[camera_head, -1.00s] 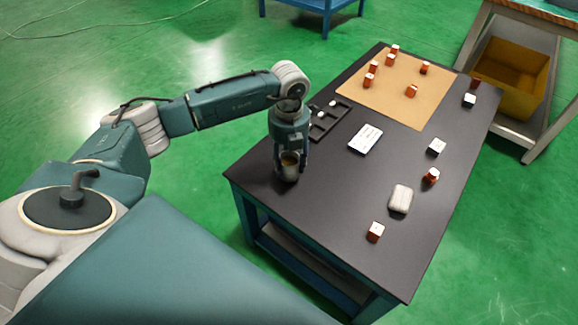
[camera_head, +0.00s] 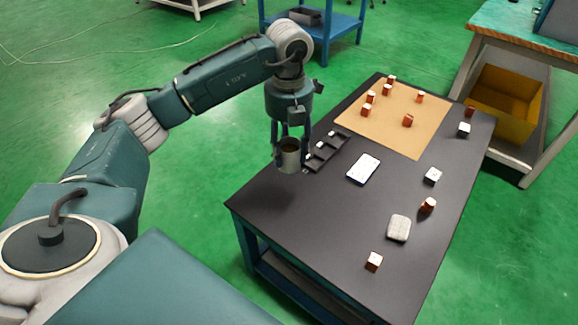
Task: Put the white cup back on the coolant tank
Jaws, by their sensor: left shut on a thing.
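My left gripper (camera_head: 290,131) points down over the left edge of the black-topped table (camera_head: 310,225). Its fingers are shut around a small pale cup (camera_head: 290,159), which shows greyish white with a dark brownish inside. The cup is upright and seems to be held a little above the table top. The fingers hide part of its sides. I cannot pick out a coolant tank for certain in this view. My right gripper is not in view.
A black slotted tray (camera_head: 326,152) lies close right of the cup. A yellow bin (camera_head: 505,102) stands at the right. The table's front left is clear.

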